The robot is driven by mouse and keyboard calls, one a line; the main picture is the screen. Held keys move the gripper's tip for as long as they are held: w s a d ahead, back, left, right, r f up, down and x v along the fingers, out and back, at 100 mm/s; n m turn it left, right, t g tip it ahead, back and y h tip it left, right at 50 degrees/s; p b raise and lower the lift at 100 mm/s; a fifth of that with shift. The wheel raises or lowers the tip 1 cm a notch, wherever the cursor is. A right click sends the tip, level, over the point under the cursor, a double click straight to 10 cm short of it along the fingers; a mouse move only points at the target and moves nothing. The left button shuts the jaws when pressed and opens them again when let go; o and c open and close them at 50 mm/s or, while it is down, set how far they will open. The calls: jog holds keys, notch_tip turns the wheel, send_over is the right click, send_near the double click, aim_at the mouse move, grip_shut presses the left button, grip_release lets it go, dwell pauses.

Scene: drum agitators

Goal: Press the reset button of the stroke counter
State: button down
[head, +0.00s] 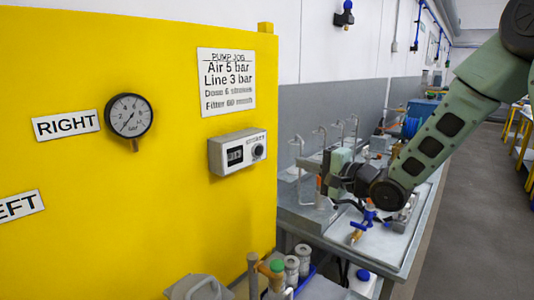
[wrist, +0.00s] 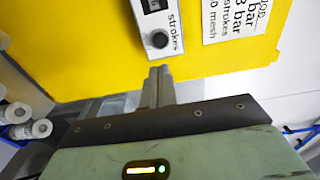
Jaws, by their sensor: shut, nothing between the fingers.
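The stroke counter (head: 237,152) is a grey box on the yellow panel, with a dark digit window on its left and a round black reset button (head: 258,151) on its right. In the wrist view the counter (wrist: 154,22) is at the top, and the black button (wrist: 159,40) faces me. My gripper (wrist: 160,72) is shut and empty. Its fingertips appear just below the button in that view, apart from it as far as I can tell. In the head view my gripper (head: 322,184) is to the right of the panel, with its fingers partly hidden.
A pressure gauge (head: 129,115) and a pump job sign (head: 226,81) are on the yellow panel (head: 185,230). A metal bench (head: 385,245) with taps and a blue-handled valve (head: 369,216) lies below my arm. Bottles (head: 292,268) stand in front. The aisle at right is clear.

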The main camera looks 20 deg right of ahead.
aim_at(259, 152)
jog(key=p+x, duration=0.5)
jog(key=x, duration=0.7)
jog(key=shift+r, duration=0.2)
jog(key=shift+w+a+f+p, duration=0.3)
jog(key=shift+w+p, duration=0.1)
jog(key=shift+w, duration=0.15)
jog(key=shift+a, duration=0.1)
